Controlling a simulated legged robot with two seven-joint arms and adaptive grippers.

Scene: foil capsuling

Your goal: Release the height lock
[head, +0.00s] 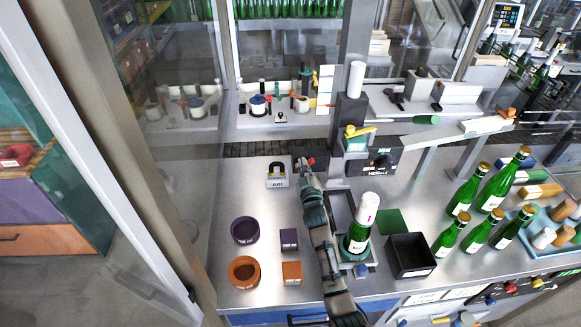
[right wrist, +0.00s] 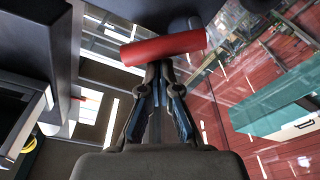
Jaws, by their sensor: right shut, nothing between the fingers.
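In the head view my right gripper (head: 307,171) is at the far end of my arm, at a small red handle (head: 310,161) on a dark block left of the capsuling machine's column. In the right wrist view the red handle (right wrist: 163,48) is a thick bar lying across just beyond the fingertips. My right gripper (right wrist: 155,72) is shut with nothing between its fingers. Its tips are at the bar's lower edge; I cannot tell whether they touch. A dark box (head: 378,164) with a black knob and a label that seems to read HEIGHT sits right of the column. My left gripper is not in view.
A yellow lever (head: 357,130) is on the column. A green bottle (head: 357,236) with a white-and-pink top stands in the machine, close right of my arm. A padlock-shaped block (head: 277,175), purple bowl (head: 244,231) and orange bowl (head: 243,271) lie left. A black bin (head: 410,256) stands right.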

